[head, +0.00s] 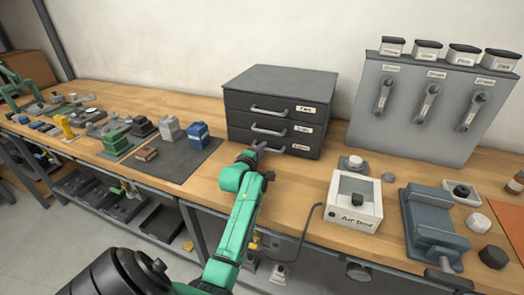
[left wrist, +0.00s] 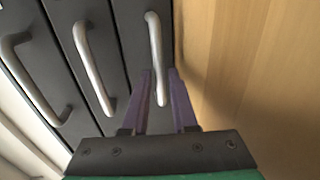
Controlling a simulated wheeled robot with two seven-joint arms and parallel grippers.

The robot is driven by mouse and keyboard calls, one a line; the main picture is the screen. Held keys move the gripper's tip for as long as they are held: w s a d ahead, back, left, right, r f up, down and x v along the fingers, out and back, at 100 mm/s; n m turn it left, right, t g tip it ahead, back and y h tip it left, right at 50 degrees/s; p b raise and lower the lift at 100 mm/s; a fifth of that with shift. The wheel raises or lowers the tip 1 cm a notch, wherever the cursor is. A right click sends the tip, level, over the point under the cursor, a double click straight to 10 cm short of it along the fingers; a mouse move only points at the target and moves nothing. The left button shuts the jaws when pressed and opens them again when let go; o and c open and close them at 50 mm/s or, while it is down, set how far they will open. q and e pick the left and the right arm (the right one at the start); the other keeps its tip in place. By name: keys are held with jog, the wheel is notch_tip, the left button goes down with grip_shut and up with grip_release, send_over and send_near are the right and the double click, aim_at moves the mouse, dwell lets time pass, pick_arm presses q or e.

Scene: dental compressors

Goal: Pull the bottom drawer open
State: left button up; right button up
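A dark grey cabinet (head: 282,82) with three drawers stands at the back of the workbench in the head view. The bottom drawer (head: 308,154) looks shut, flush with those above. Its silver bar handle (left wrist: 154,38) is the rightmost of three in the left wrist view. My left gripper (head: 258,150) is at this handle, and its purple fingers also show in the left wrist view (left wrist: 160,80). The fingers are apart, one on each side of the handle's near end, with visible gaps. The fingertips partly hide the handle in the head view. My right gripper is in neither view.
A white air box (head: 353,203) and a blue-grey vise-like device (head: 432,228) stand to the right of my left arm. A blue container (head: 198,132) sits left of the cabinet. Bare wooden bench top (head: 295,182) lies in front of the drawers.

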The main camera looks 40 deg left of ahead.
pick_arm(q)
grip_shut()
dwell(1.4)
